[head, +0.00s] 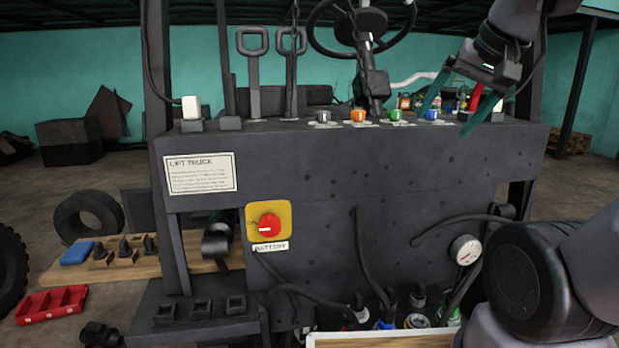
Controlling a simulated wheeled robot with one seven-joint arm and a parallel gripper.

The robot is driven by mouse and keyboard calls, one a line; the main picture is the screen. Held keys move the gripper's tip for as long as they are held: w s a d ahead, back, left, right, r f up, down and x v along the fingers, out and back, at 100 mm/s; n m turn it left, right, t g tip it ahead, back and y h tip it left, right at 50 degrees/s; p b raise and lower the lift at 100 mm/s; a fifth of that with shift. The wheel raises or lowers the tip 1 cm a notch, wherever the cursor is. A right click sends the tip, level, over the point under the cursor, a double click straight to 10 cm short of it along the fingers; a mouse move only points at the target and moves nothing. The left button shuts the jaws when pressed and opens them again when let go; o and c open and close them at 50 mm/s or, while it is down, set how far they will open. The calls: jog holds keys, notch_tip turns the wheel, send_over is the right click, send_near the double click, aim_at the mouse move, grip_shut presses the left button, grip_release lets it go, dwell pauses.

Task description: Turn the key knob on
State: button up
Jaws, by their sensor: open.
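Several small knobs stand in a row on top of the dark forklift panel (350,160): a grey knob (322,116), an orange knob (358,115), a green knob (396,115) and a blue knob (432,114). Their labels are too small to read, so I cannot tell which is the key knob. A red round knob on a yellow plate (268,226), labelled BATTERY, sits on the panel's front. My gripper (446,119) is at the upper right, its two green fingers spread apart and empty. It points down near the blue knob; the exact gap is unclear.
A steering wheel (362,28) and two handled levers (252,68) rise behind the knobs. Hoses hang along the panel front near a gauge (465,250). A plank (130,262) and a red tray (51,304) lie at the left.

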notch_tip(320, 180, up, 9)
jog(key=n+g+h, duration=0.2)
jog(key=n+g, duration=0.3)
jog(key=g, duration=0.2)
send_over(432, 115)
jog(key=w, duration=0.2)
jog(key=f, duration=1)
jog(key=shift+d, duration=0.35)
jog(key=shift+c, duration=0.4)
grip_shut()
jog(key=shift+m, duration=0.3)
